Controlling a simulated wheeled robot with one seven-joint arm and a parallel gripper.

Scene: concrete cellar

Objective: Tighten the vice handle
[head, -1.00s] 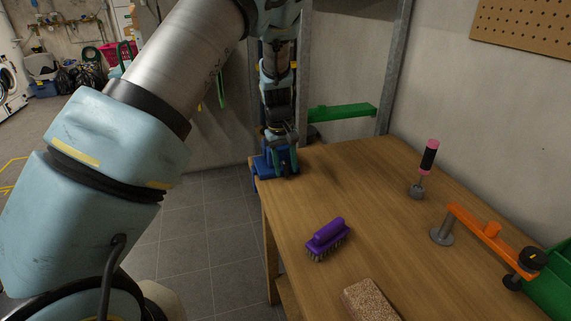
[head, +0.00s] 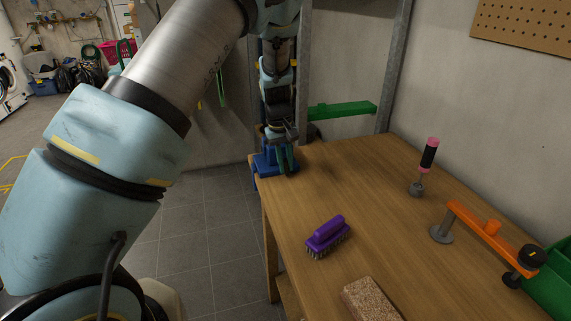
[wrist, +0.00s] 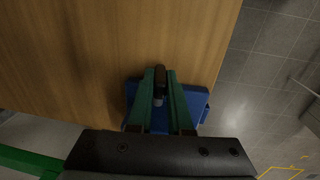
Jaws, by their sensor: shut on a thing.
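The blue vice (head: 268,165) sits at the far left corner of the wooden workbench; in the wrist view its blue body (wrist: 190,108) shows beneath my gripper. My gripper (wrist: 160,82) points down over the vice, its two green fingers close together. Between the fingertips is a dark, short handle (wrist: 160,76), and the fingers are shut on it. In the head view my gripper (head: 285,160) is at the vice's right side, and the handle cannot be made out there. The vice jaws are mostly hidden.
On the workbench (head: 350,190) are a purple brush (head: 327,235), a brown block (head: 371,301), a pink-and-black-handled tool (head: 428,160) and an orange clamp (head: 490,238). A green box (head: 550,290) stands at the right edge. A metal post rises behind the bench.

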